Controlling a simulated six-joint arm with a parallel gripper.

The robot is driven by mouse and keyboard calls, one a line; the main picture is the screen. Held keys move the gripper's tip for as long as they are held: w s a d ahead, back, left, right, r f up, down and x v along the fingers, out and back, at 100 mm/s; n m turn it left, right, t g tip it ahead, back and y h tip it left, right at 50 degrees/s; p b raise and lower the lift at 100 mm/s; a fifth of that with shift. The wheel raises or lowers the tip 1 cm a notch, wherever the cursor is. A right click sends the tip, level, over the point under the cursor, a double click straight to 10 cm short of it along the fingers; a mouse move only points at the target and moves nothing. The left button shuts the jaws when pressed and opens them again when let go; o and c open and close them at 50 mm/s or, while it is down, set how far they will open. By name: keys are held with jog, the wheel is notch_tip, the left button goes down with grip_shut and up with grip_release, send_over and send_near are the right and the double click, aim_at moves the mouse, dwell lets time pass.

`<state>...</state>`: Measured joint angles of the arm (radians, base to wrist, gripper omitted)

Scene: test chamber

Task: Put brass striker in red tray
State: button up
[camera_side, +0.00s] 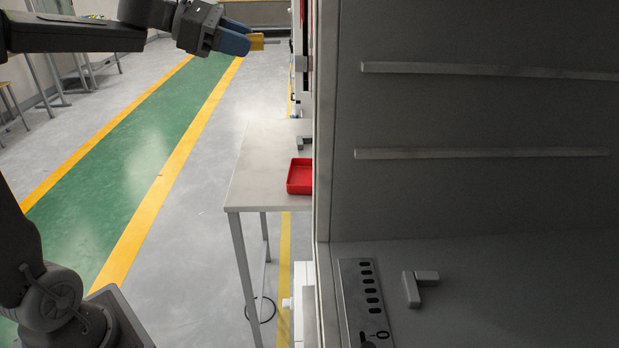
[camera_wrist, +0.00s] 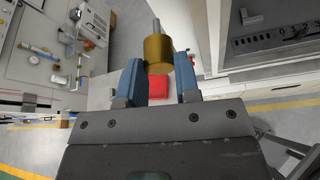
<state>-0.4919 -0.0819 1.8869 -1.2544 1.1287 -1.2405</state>
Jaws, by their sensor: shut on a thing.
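The brass striker (camera_wrist: 158,50) is a gold cylinder with a thinner grey rod at its far end. In the wrist view it sits between the blue fingertips of my gripper (camera_wrist: 156,72). In the side view my gripper (camera_side: 243,40) is shut on the striker (camera_side: 258,42), high in the air at the top. The red tray (camera_side: 299,177) lies on a small grey table (camera_side: 262,160), well below my gripper and partly hidden by the cabinet edge. The tray also shows in the wrist view (camera_wrist: 158,87), seen between the fingers; its inside looks empty in the side view.
A large grey chamber (camera_side: 470,120) with wall rails fills the right of the side view. Its front edge stands close to the tray. A control panel (camera_side: 365,300) and a grey handle (camera_side: 412,290) are on it. The floor left of the table is clear.

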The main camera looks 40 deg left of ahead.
jog(key=shift+w, duration=0.1)
dwell(0.3)
jog(key=w+a+f, duration=0.7)
jog(key=a+f, duration=0.1)
jog(key=f, duration=0.4)
jog(key=w+a+f, duration=0.7)
jog(key=a+f, duration=0.1)
jog(key=f, duration=0.4)
send_over(299, 180)
jog(key=shift+f, duration=5.9)
jog(key=shift+f, duration=0.15)
jog(key=shift+f, duration=0.35)
jog(key=shift+f, duration=0.1)
